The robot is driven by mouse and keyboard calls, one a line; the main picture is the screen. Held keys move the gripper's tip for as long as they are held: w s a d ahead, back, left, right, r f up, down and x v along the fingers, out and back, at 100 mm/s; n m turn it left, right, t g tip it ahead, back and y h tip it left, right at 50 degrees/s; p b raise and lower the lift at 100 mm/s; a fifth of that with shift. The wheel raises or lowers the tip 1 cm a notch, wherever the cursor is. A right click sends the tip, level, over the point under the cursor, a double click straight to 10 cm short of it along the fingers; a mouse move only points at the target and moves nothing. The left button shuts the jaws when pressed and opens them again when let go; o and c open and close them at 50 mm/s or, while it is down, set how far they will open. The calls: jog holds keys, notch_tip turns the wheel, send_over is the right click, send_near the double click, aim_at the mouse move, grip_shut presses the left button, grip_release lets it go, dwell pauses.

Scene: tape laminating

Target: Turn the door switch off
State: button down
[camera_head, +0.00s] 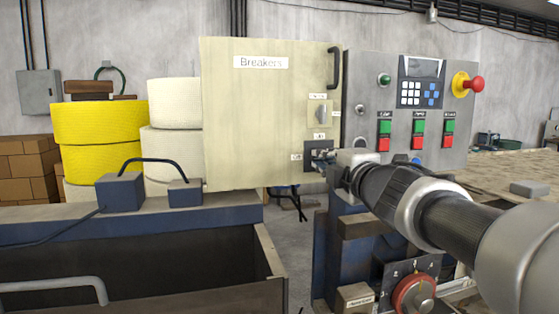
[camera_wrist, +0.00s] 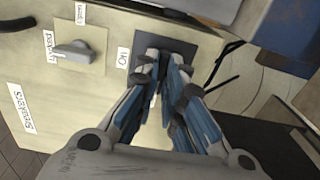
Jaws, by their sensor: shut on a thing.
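The pale yellow breaker door (camera_head: 260,120), labelled "Breakers", is closed in the head view. The door switch is on a dark square plate (camera_head: 312,149) low on its right side. The plate also shows in the wrist view (camera_wrist: 187,45), with an "ON" label beside it. My gripper (camera_head: 323,157) reaches in from the right, its fingertips at the plate. In the wrist view, my gripper (camera_wrist: 163,65) is shut on the switch handle, which the fingers mostly hide. The handle's exact angle cannot be told.
A grey rotary knob (camera_head: 321,112) with small labels sits above the switch plate. A black door handle (camera_head: 334,68) is higher up. A control panel (camera_head: 405,70) with buttons and a red emergency stop (camera_head: 476,84) stands to the right, close to my arm.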

jog(key=c, duration=1.7)
grip_release()
jog(key=s+d, duration=0.2)
jog(key=s, duration=0.9)
jog(key=shift+s+d, duration=0.15)
jog(key=shift+s, duration=0.25)
